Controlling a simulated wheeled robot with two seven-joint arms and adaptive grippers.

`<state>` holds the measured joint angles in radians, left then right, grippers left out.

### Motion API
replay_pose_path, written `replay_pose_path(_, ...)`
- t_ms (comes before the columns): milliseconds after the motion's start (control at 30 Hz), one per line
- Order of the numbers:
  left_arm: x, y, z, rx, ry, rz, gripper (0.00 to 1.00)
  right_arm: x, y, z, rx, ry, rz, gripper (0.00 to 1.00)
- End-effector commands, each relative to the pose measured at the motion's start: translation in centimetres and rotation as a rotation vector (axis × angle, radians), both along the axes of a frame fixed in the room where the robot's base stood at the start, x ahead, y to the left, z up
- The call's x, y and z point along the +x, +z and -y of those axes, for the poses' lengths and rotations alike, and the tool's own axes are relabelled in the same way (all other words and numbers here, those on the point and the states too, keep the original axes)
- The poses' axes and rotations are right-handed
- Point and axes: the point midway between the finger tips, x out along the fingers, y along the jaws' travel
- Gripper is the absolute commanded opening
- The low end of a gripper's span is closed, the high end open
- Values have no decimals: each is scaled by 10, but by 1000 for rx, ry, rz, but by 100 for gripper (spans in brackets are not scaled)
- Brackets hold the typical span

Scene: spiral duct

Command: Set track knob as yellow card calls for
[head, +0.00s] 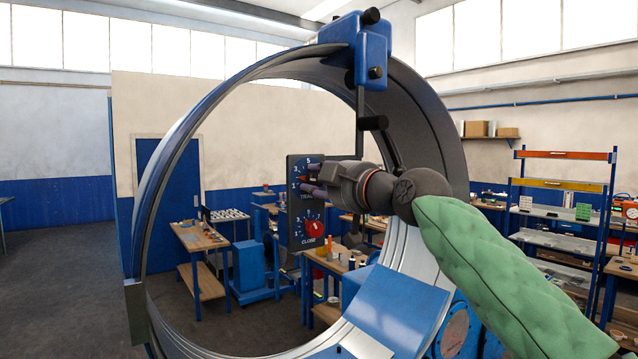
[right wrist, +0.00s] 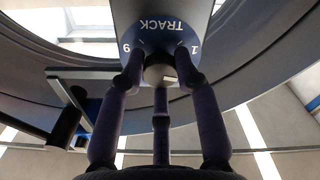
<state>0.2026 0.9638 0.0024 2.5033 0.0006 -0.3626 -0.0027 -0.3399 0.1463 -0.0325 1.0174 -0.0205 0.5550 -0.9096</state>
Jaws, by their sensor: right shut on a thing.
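A dark control panel (head: 293,240) hangs inside the big metal ring. Its upper dial is the track dial, and the track knob (head: 301,179) shows a red part at its left. My right gripper (head: 307,178) reaches in from the right and is shut on the knob. In the right wrist view the fingers close around the grey knob (right wrist: 158,73), below the upside-down word TRACK. One digit shows on either side of the knob; its pointer is hidden there. Below it is a red CLOSE knob (head: 315,229). I cannot make out a yellow card. My left gripper is out of view.
Workbenches (head: 202,238) stand behind. A shelf rack (head: 560,212) stands at right.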

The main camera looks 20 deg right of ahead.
Motion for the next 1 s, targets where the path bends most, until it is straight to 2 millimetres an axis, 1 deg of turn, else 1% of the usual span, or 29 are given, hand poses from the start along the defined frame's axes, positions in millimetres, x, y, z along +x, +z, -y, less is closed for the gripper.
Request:
replay_pose_path(33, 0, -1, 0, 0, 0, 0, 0, 3, -6, -2, -15, 3, -9, 0)
replay_pose_path(567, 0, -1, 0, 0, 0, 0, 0, 3, -7, -2, -35, 3, -3, 0)
replay_pose_path(600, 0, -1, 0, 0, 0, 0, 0, 3, -7, -3, -35, 3, -3, 41)
replay_pose_path(667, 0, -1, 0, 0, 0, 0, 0, 3, -6, -2, -35, 3, -3, 56)
replay_pose_path(1000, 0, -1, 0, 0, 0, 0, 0, 0, -2, 0, -31, 1, 7, 56)
